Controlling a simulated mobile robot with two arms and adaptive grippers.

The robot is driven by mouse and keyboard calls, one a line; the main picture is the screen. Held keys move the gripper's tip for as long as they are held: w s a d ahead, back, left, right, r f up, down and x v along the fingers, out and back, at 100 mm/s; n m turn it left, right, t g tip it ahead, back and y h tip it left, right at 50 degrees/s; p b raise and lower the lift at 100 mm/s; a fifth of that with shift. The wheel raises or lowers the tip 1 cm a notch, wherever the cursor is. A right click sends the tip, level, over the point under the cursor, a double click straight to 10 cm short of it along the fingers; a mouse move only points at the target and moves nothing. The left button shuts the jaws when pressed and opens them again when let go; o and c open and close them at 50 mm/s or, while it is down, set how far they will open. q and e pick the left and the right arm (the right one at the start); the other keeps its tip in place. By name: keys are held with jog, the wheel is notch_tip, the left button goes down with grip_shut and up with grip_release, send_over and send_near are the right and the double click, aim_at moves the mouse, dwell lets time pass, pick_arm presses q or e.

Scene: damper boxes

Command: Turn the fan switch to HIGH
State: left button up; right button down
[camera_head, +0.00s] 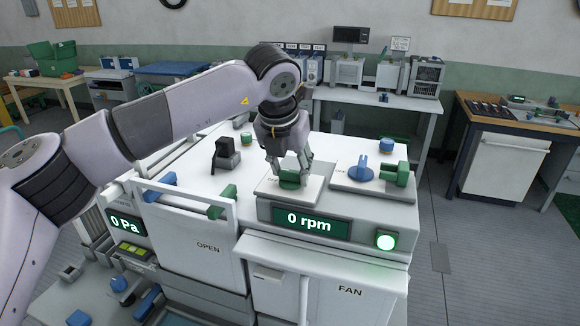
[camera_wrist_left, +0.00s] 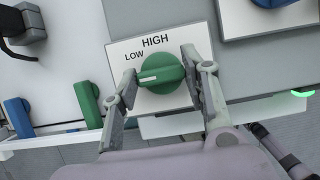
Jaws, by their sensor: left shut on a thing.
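The fan switch is a green round knob (camera_head: 289,183) on a white plate on top of the white machine. In the wrist view, the knob (camera_wrist_left: 160,73) has a raised grip bar with a white mark that points left, a little below the word LOW. HIGH is printed above the knob. My left gripper (camera_wrist_left: 162,76) has one finger on each side of the knob and is shut on it. In the head view, the left gripper (camera_head: 291,174) reaches down onto the knob from above. The fan display (camera_head: 311,222) reads 0 rpm.
A second plate to the right carries a blue knob (camera_head: 363,169) and a green handle (camera_head: 397,175). A lit green button (camera_head: 386,241) is on the front. A black device (camera_head: 226,154) and green and blue handles are to the left.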

pick_arm(q)
jog(key=c, duration=0.5)
